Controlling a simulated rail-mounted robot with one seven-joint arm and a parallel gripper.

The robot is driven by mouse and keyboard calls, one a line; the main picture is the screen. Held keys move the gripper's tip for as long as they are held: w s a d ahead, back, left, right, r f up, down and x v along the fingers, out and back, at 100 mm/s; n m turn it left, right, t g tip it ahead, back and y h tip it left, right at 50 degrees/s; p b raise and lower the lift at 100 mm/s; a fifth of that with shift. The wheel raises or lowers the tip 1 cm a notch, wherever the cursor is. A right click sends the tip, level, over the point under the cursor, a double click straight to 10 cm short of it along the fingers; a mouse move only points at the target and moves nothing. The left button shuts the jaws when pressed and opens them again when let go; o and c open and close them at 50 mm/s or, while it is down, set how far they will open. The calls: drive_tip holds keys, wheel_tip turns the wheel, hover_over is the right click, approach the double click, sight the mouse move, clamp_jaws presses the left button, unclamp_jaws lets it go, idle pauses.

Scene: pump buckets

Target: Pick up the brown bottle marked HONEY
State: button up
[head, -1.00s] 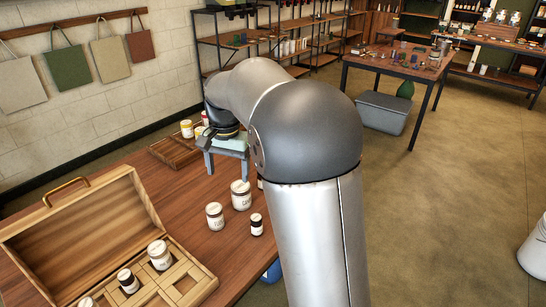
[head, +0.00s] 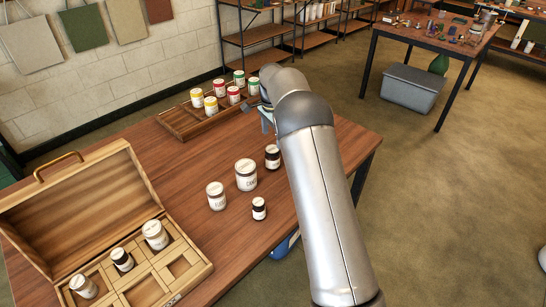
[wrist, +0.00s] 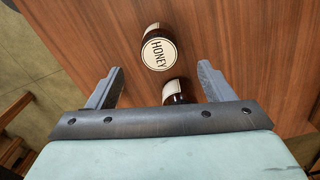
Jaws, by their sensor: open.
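In the wrist view the brown bottle marked HONEY (wrist: 149,31) lies ahead of my gripper (wrist: 160,68), with a round white label reading HONEY. My gripper is open and empty, one finger to each side of the view. A second dark brown bottle (wrist: 178,88) with a pale label shows closer in, partly hidden by the gripper's base. In the head view two small brown bottles stand on the table, one near my arm (head: 272,157) and one nearer the front (head: 259,209). Their labels are too small to read there.
Two white jars (head: 246,175) (head: 216,196) stand beside the brown bottles. An open wooden case (head: 75,200) with several compartments holds jars at the left front. Bare tabletop lies between case and tray.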

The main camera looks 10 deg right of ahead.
sight(272, 149)
wheel_tip(272, 149, down, 8)
drive_tip(key=shift+s+f+p, duration=0.1)
drive_tip(key=shift+f+p, duration=0.1)
drive_tip(key=shift+p, duration=0.7)
drive_tip(key=c, duration=1.2)
